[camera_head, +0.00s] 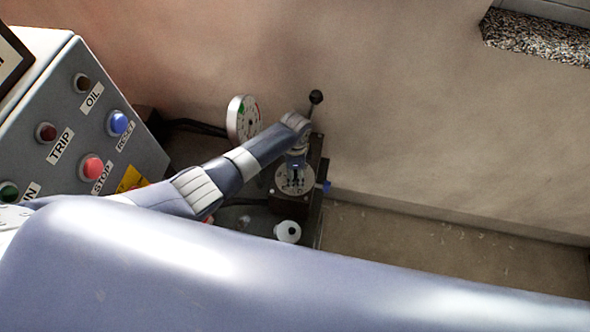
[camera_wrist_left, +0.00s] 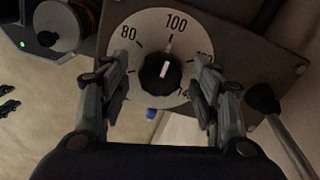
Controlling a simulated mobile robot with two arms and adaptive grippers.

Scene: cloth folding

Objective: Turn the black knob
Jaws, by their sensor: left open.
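The black knob (camera_wrist_left: 160,72) has a white pointer line and sits at the middle of a pale round dial (camera_wrist_left: 150,24) marked 80 and 100. In the left wrist view my left gripper (camera_wrist_left: 162,68) is open, with one finger on each side of the knob. Gaps show between the fingers and the knob, and I see no contact. In the head view my left gripper (camera_head: 296,172) points down over the dial plate (camera_head: 293,187), and it hides the knob there. My right gripper is not in view.
A lever with a black ball (camera_head: 316,97) stands close beside my left wrist. A round gauge (camera_head: 242,119) and a white knob (camera_head: 288,231) are near. A control panel (camera_head: 75,125) with several buttons is at the left. Open floor (camera_head: 440,240) lies to the right.

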